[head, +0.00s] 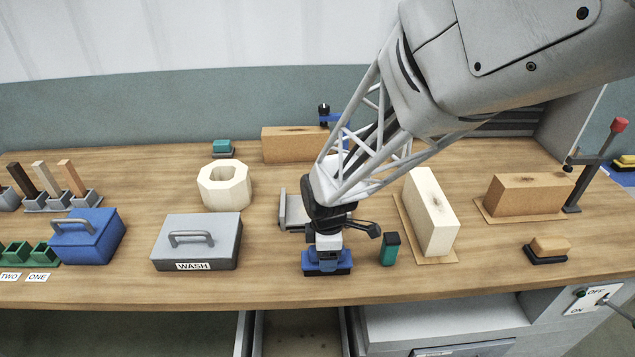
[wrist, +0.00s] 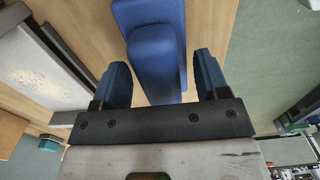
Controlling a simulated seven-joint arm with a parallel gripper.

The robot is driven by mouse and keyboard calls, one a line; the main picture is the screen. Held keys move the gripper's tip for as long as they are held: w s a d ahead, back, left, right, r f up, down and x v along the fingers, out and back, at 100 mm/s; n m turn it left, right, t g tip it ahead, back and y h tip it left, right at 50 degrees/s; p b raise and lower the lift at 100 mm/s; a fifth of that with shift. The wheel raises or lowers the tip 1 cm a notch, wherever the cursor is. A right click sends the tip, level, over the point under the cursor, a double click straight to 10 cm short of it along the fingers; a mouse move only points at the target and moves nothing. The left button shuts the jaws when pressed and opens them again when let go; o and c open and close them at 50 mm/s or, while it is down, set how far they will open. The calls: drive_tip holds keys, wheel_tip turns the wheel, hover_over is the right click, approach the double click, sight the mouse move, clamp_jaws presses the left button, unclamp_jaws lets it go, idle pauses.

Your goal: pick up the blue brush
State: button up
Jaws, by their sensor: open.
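The blue brush (head: 327,268) lies on the wooden table near its front edge, a blue block with a dark underside. My gripper (head: 327,252) points down right over it and partly hides it. In the wrist view the brush (wrist: 156,62) shows as a narrower rounded blue grip on a wider blue body. My gripper (wrist: 161,72) is open in that view, with one dark blue finger on each side of the grip. A gap shows between the grip and each finger.
A small teal-and-black item (head: 389,250) stands close to the right of my gripper, with a cream brick (head: 432,212) beyond it. The grey WASH box (head: 197,248) is to the left. A tan brush (head: 548,246) lies farther right. Open drawers (head: 300,330) are below the front edge.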

idle(0.3)
drive_tip(key=c, duration=1.1)
drive_tip(key=shift+r, duration=0.15)
drive_tip(key=shift+r, duration=0.85)
drive_tip(key=shift+s+r, duration=0.25)
drive_tip(key=shift+r, duration=0.6)
drive_tip(key=s+d+r, duration=0.1)
drive_tip(key=s+d, duration=0.3)
drive_tip(key=s, duration=1.1)
drive_tip(key=shift+r, duration=0.15)
